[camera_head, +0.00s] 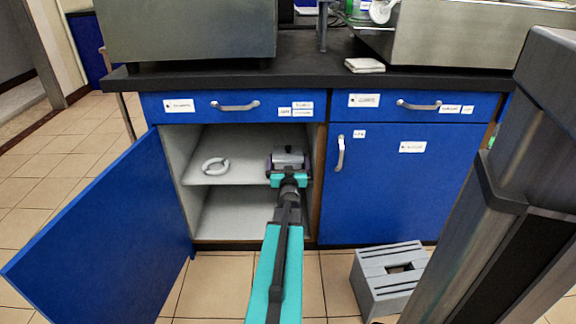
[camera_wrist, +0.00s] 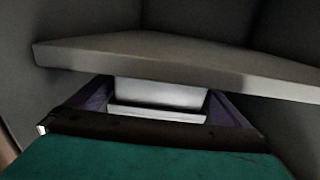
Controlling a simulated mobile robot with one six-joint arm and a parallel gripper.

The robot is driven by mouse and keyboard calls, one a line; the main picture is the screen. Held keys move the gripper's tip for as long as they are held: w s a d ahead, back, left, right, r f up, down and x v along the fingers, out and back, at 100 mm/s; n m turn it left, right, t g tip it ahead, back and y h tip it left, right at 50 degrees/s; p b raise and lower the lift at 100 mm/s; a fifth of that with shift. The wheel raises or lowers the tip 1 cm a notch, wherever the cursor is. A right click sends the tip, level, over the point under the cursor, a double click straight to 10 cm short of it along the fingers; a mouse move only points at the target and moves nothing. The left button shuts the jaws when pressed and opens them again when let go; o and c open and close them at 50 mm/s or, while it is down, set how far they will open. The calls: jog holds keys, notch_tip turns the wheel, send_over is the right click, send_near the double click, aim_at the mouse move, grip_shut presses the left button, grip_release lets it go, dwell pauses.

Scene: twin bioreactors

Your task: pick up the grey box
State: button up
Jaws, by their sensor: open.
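The grey box (camera_head: 290,158) is on the upper shelf inside the open cabinet, towards its right side. My gripper (camera_head: 289,165) reaches in from the front at the box, with its jaws open. In the wrist view the pale grey box (camera_wrist: 158,95) sits between the two purple fingers of my gripper (camera_wrist: 160,103), with a gap visible on at least the right side. I cannot tell whether the left finger touches it. My gripper hides part of the box in the head view.
A white ring (camera_head: 215,166) lies on the same shelf, left of my gripper. The blue cabinet door (camera_head: 105,230) stands open at left. A grey slotted block (camera_head: 388,285) stands on the floor at right. The dark worktop (camera_head: 310,62) overhangs the cabinet. The lower compartment looks empty.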

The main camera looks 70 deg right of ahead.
jog(key=shift+x, duration=0.8)
jog(key=shift+c, duration=0.4)
jog(key=c, duration=0.7)
